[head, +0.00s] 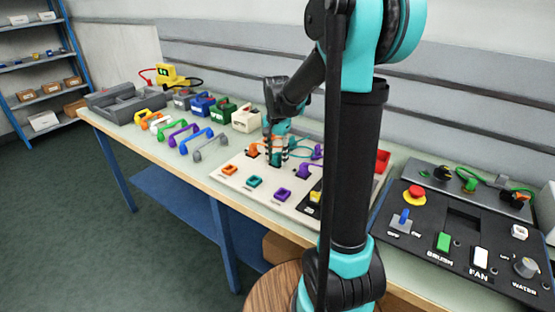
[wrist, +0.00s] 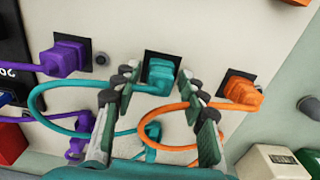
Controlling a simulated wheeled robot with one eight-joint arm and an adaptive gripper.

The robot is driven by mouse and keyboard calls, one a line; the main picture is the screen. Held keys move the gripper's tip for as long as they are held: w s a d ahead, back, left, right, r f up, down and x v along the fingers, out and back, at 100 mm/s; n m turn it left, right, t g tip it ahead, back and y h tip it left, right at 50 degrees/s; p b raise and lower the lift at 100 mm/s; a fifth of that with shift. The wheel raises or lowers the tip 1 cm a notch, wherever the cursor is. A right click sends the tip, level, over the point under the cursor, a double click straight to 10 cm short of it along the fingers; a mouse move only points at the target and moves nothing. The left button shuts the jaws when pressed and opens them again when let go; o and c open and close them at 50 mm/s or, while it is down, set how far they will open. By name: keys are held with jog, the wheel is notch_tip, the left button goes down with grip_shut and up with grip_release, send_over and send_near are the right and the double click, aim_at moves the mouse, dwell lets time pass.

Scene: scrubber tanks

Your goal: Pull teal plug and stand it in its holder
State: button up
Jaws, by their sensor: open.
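The teal plug (wrist: 160,74) sits in a black square socket in the pale panel in the wrist view, with its teal cable looping to the left. My gripper (wrist: 163,84) is open, its two fingers on either side of the teal plug. I cannot tell whether either finger touches it. In the head view my gripper (head: 276,146) is over the back of the panel and partly hides the plugs. The teal holder (head: 254,181) is an open teal frame on the panel's front part, and it looks empty.
An orange plug (wrist: 242,92) and a purple plug (wrist: 66,58) sit in sockets on either side. An orange holder (head: 229,170) and a purple holder (head: 282,195) flank the teal one. Cables loop close around my fingers. A black control panel (head: 460,235) stands at right.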

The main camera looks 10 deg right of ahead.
aim_at(277, 154)
jog(key=shift+c, duration=0.6)
grip_shut()
jog(key=o, duration=0.7)
grip_release()
jog(key=shift+o, duration=0.2)
jog(key=shift+r, duration=0.1)
notch_tip(277, 154, up, 12)
jog(key=shift+f, duration=0.5)
jog(key=c, duration=0.5)
jog(key=shift+f, duration=1.1)
jog(key=shift+c, duration=0.6)
